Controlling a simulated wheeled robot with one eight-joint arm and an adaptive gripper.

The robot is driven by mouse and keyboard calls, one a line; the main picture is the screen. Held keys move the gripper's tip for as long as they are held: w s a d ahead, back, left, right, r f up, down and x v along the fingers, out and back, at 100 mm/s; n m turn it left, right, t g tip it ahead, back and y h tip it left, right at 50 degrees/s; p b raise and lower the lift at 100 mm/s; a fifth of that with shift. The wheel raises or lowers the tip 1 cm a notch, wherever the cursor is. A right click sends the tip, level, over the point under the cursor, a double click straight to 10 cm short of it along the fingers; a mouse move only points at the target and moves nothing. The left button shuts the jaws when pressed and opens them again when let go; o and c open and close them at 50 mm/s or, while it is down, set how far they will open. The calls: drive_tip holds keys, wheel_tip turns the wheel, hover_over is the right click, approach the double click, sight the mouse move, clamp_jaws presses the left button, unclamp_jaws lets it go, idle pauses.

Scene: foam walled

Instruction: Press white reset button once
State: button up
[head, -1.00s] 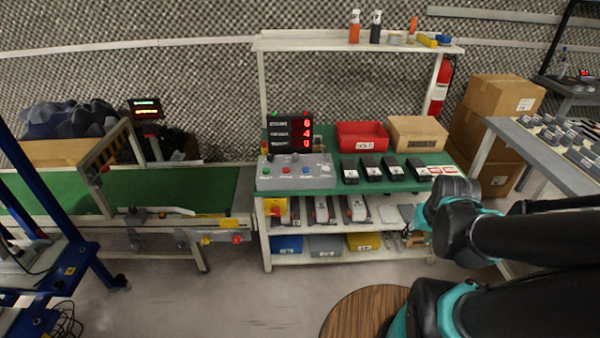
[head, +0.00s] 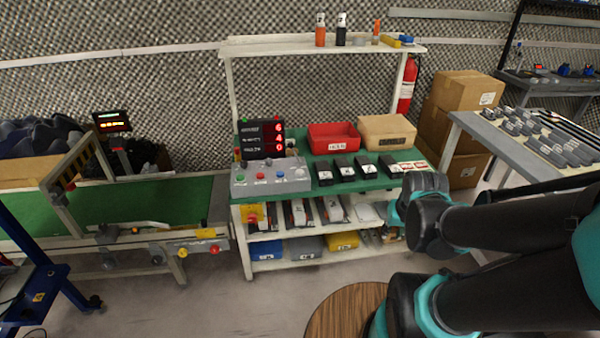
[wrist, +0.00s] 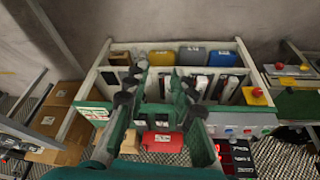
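A grey control panel (head: 243,187) sits at the left end of the green-topped bench (head: 313,184). It carries a row of small buttons: green, red, blue and, at the right, a white button (head: 299,172). The panel also shows in the wrist view (wrist: 240,120), where the scene appears upside down and the white button is hard to make out. My gripper (wrist: 160,78) is open, its two dark fingers spread over the bench with nothing between them. It is apart from the panel, toward the other end of the bench.
A display (head: 262,139) with red digits stands behind the panel. A red bin (head: 333,137), a cardboard box (head: 387,132) and several black devices are right of the panel. A conveyor (head: 140,205) is to the left, and a grey table (head: 490,130) to the right.

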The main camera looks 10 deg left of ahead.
clamp_jaws()
idle(1.1)
